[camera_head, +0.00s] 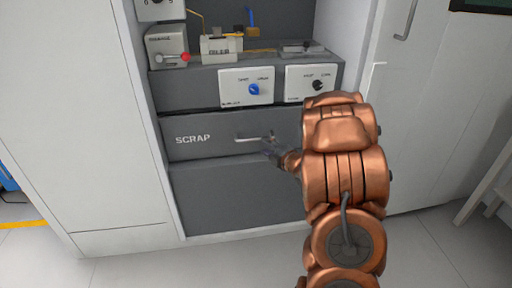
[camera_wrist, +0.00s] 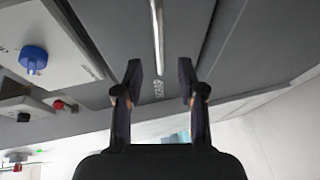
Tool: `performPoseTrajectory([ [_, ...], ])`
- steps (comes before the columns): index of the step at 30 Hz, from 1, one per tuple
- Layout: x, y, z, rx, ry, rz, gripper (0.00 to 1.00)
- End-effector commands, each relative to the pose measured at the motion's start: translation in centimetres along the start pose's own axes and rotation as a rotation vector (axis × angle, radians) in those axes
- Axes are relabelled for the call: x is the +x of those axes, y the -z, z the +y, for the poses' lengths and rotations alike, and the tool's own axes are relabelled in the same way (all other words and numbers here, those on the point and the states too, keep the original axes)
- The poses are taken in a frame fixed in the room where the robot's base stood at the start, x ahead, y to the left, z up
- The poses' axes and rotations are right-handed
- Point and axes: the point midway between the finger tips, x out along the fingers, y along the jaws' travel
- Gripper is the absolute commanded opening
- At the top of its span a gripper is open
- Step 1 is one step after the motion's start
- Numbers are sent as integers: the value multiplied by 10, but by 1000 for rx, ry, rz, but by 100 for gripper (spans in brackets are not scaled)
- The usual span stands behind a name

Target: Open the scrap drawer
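The scrap drawer (camera_head: 215,147) is a dark grey front with a white SCRAP label in the head view, and it looks closed, flush with the cabinet. Its pale bar handle (camera_head: 248,139) sits right of the label. My gripper (camera_head: 270,148) is at the handle's right end, partly hidden by my copper arm. In the wrist view the handle (camera_wrist: 157,38) runs lengthwise ahead of the gap between the fingers. My gripper (camera_wrist: 160,75) is open there, one finger to each side of the handle's line, with nothing held. Whether it touches the handle cannot be told.
Above the drawer are panels with a blue knob (camera_head: 254,89) and a black knob (camera_head: 318,85). A box with a red-knobbed lever (camera_head: 184,57) stands on the shelf at upper left. White cabinet doors flank the unit. The floor in front is clear.

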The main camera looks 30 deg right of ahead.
Motion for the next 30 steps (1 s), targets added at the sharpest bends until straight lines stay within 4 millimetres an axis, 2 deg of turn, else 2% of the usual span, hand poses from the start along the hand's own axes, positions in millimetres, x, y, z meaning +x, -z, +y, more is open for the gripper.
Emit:
performPoseTrajectory([
  [16, 67, 1, 0, -3, -5, 4, 39],
  [21, 75, 1, 0, -1, -4, 3, 39],
  [30, 76, 0, 0, -1, -3, 2, 38],
])
